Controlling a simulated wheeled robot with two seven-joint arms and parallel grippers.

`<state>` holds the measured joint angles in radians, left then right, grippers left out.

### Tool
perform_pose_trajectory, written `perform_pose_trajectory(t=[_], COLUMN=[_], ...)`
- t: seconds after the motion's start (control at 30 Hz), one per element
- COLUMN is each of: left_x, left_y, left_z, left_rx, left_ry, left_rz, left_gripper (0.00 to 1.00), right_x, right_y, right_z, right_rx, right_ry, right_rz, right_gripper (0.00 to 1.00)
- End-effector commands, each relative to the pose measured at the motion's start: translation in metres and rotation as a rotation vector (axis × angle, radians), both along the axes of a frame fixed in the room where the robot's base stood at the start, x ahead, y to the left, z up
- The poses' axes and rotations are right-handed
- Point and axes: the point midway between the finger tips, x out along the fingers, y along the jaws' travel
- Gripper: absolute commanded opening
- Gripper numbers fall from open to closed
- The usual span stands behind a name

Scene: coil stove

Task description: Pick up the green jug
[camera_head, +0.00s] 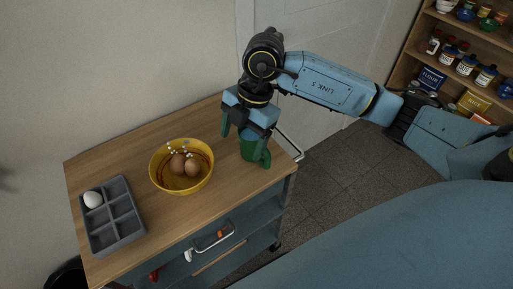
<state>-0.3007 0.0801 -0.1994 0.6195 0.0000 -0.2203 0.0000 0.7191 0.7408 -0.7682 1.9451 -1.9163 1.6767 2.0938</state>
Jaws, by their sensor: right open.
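The green jug (249,149) stands near the right end of the wooden cart top, partly hidden under my right gripper. My right gripper (246,142) points down over the jug from above. Its two fingers are spread apart, one to the left of the jug and one at its right side. Whether the fingers touch the jug cannot be told. My left gripper is not in view.
A yellow bowl (156,173) with brown eggs (193,167) stands left of the jug. A grey tray (123,226) holding a white egg (93,199) lies at the left end. A shelf with jars (466,66) stands at upper right.

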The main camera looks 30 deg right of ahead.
Motion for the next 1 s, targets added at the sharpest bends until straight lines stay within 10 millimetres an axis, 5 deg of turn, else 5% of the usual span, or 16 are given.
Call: perform_pose_trajectory(t=[0.1,0.23,0.6,1.0], left_x=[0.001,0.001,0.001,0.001], left_y=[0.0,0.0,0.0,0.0], left_z=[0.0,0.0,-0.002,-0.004], left_rx=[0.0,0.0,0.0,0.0], left_ry=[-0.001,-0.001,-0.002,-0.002], left_rz=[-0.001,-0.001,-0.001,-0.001], left_gripper=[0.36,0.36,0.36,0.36], right_x=[0.009,0.01,0.01,0.009], right_y=[-0.041,-0.06,-0.062,-0.062], right_z=[0.005,0.004,-0.059,-0.101], right_rx=[-0.181,-0.267,-0.277,-0.276], right_ry=[0.015,0.026,0.029,0.03], right_rz=[-0.11,-0.169,-0.176,-0.174], right_gripper=[0.77,0.77,0.77,0.77])
